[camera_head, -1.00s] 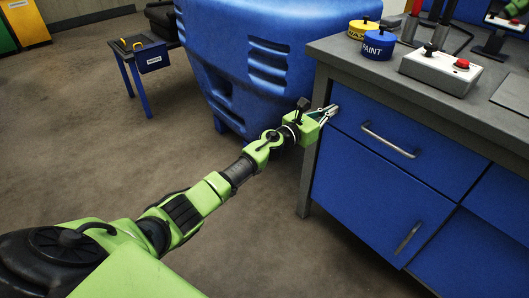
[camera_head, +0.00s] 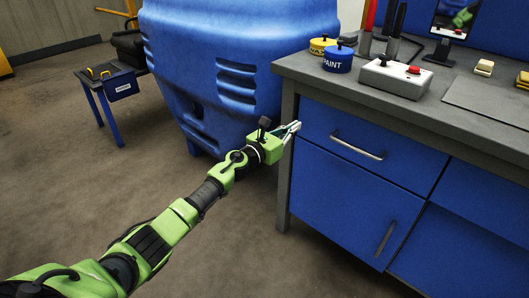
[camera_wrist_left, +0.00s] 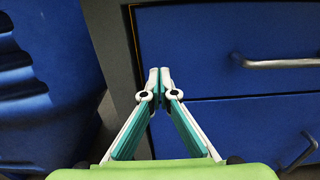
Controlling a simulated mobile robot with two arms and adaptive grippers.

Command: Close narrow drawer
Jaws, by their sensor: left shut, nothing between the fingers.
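A blue drawer (camera_head: 365,140) with a horizontal silver handle (camera_head: 357,146) sits at the top left of the workbench front. It looks flush or nearly flush with the frame; a thin pale line runs along its top edge in the wrist view (camera_wrist_left: 230,45). My left gripper (camera_head: 297,126) is shut and empty, at the drawer's left end by the bench's corner post. In the wrist view its fingertips (camera_wrist_left: 159,72) meet in front of the drawer's lower left part. I cannot tell whether they touch it. My right gripper is not in view.
A blue cupboard door (camera_head: 340,205) with a slanted handle is below the drawer. A large blue plastic body (camera_head: 205,70) stands close on the left. Paint tins (camera_head: 338,60) and a button box (camera_head: 395,77) are on the grey benchtop (camera_head: 310,72). Floor in front is clear.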

